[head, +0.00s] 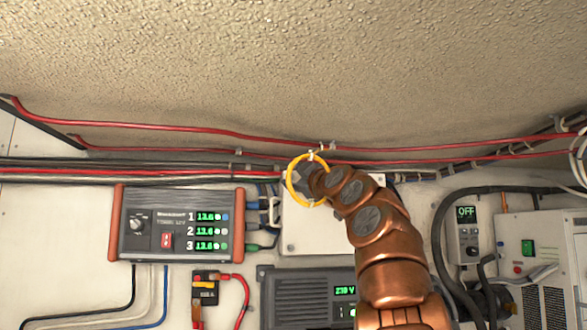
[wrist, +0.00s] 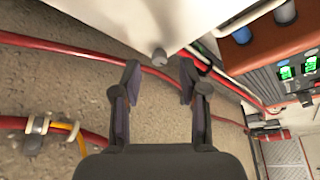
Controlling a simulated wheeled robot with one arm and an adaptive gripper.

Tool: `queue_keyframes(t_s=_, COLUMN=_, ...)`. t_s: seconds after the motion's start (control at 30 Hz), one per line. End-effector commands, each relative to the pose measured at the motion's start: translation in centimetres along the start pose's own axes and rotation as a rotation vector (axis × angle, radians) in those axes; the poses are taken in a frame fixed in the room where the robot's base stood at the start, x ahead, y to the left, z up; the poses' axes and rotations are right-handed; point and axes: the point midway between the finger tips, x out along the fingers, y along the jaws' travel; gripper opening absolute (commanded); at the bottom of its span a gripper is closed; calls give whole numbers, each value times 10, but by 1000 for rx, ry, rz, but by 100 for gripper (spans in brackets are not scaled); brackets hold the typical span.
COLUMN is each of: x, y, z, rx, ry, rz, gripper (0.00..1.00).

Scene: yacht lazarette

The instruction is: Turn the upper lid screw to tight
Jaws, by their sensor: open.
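The white box with its lid (head: 312,232) is on the wall behind my arm in the head view; the lid (wrist: 115,22) also fills the top of the wrist view. A small grey lid screw (wrist: 159,57) stands at the lid's corner. My gripper (wrist: 159,78) is open and empty, its two dark fingers on either side of the screw's line; contact cannot be told. In the head view my arm hides the upper part of the lid, and my fingers are mostly hidden. A lower lid screw (head: 291,247) shows at the lid's bottom left.
A yellow ring (head: 291,193) hangs from the red cable (head: 235,134) around the picture of my wrist. A three-channel display unit (head: 178,222) stands left of the box, a 230 V unit (head: 297,292) below. Cables run close above the lid.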

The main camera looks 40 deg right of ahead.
Motion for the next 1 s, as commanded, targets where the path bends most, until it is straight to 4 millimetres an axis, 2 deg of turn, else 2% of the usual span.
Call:
queue_keyframes(t_s=0.2, x=14, y=2, z=-1, rx=0, ry=0, rz=2, gripper=43)
queue_keyframes(t_s=0.57, x=17, y=0, z=0, rx=0, ry=1, rz=1, gripper=43)
queue_keyframes(t_s=1.0, x=17, y=0, z=0, rx=0, ry=1, rz=1, gripper=0)
